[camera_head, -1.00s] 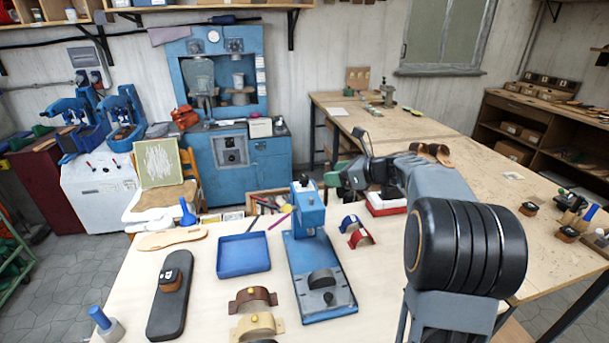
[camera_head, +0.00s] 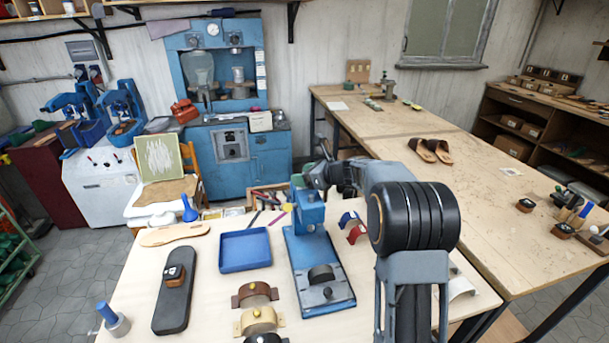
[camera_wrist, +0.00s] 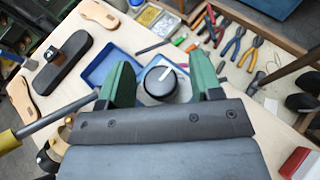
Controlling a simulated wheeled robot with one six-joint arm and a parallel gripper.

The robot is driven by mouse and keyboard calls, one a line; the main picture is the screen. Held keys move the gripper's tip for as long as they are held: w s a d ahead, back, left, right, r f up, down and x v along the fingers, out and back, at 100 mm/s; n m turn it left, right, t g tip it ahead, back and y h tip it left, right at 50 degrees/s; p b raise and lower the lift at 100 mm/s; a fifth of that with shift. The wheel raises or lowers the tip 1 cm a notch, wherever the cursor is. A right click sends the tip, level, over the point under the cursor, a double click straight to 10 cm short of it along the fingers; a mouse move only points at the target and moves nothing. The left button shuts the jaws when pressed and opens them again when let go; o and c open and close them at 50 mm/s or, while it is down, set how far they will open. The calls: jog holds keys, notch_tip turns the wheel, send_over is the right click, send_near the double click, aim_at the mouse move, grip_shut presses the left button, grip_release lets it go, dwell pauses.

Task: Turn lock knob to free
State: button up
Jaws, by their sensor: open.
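The lock knob (camera_wrist: 161,84), a round black knob with a white pointer line, shows in the wrist view. Its pointer leans up and to the right. My gripper (camera_wrist: 161,68) has two green fingers, open, one on each side of the knob. A small gap shows between the knob and each finger. The blue press (camera_head: 319,270) stands on the light bench in the head view, and my gripper is over its top. There my own arm and wrist hide the knob and the fingertips.
A blue tray (camera_head: 244,250) lies left of the press, with a black sole form (camera_head: 174,290) further left. Brown and tan strap pieces (camera_head: 254,293) lie in front. Red and blue arched pieces (camera_head: 355,234) are close at right. Pliers (camera_wrist: 232,45) lie behind in the wrist view.

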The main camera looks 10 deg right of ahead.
jog(key=shift+c, duration=0.3)
jog(key=c, duration=0.9)
jog(key=shift+o, duration=0.2)
